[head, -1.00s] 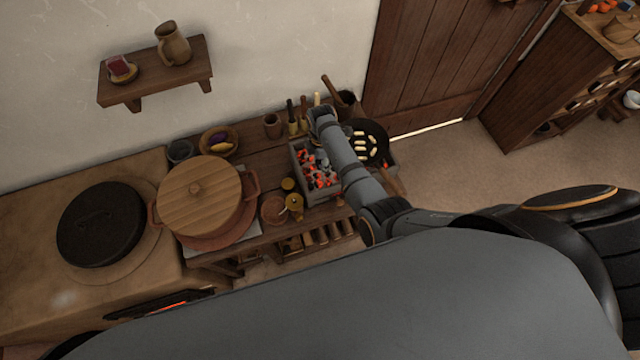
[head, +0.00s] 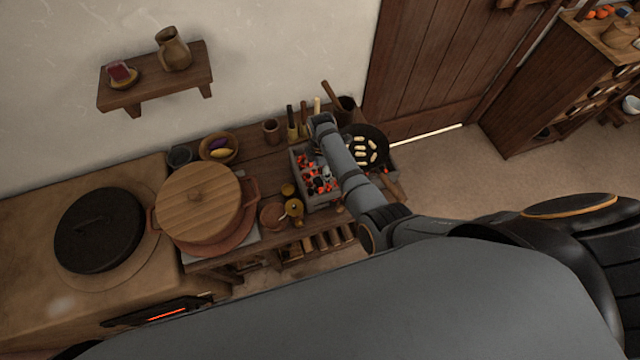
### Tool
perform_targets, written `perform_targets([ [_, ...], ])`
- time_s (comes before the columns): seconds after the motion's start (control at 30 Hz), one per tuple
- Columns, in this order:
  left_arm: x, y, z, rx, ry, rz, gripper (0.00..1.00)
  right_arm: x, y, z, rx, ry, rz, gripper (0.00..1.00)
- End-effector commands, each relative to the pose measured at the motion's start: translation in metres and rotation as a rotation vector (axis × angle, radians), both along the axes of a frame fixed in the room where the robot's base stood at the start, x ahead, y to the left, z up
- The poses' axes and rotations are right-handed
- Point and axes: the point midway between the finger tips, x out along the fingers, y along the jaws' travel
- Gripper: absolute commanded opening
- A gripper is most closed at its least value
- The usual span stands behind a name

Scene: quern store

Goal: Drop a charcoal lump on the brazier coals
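The brazier (head: 300,190) is a grey box on the wooden bench, holding glowing orange-red and dark coals (head: 316,186). My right arm reaches in from the right and bends down over the brazier. My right gripper (head: 322,170) is small and partly hidden by my forearm, over the coals. I cannot tell whether its fingers are open or shut, or whether they hold anything. No separate charcoal lump can be picked out from the coals. My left gripper is not in view.
A dark pan (head: 372,134) with pale pieces sits right of the brazier, partly behind my arm. Small brass pots (head: 293,208) and a wooden-lidded pot (head: 199,200) stand to its left. Upright tools (head: 292,118) and a cup (head: 271,130) are behind it.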

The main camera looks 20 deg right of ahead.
Motion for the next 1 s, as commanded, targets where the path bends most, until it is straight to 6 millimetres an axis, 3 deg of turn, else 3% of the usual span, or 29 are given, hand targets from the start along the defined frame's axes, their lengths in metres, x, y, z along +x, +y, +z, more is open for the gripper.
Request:
perform_targets([
  [0.37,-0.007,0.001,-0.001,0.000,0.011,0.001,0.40,0.000,0.000,0.002,0.000,-0.001,0.000,0.71],
  [0.73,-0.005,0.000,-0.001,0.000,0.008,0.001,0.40,0.001,0.000,0.063,0.000,-0.003,0.000,0.71],
  [1.0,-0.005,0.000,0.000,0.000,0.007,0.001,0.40,0.000,0.000,0.075,0.000,0.001,0.000,0.71],
])
